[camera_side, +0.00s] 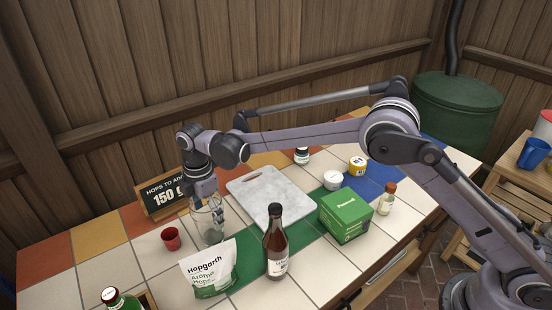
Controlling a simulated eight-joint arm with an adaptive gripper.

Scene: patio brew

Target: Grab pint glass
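The clear pint glass (213,236) stands upright on the tiled table, left of the marble board. My gripper (208,211) points down at the glass, with its fingers at the glass's upper part. The fingers and the see-through glass overlap in this view. I cannot tell whether the fingers are around the rim, inside it or touching it, nor whether they are closed on it.
A white hop bag (208,272) stands just in front of the glass, and a red cup (171,238) to its left. A chalk sign (163,195) is behind. The marble board (290,203), brown bottle (275,245) and green box (345,215) are to the right.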

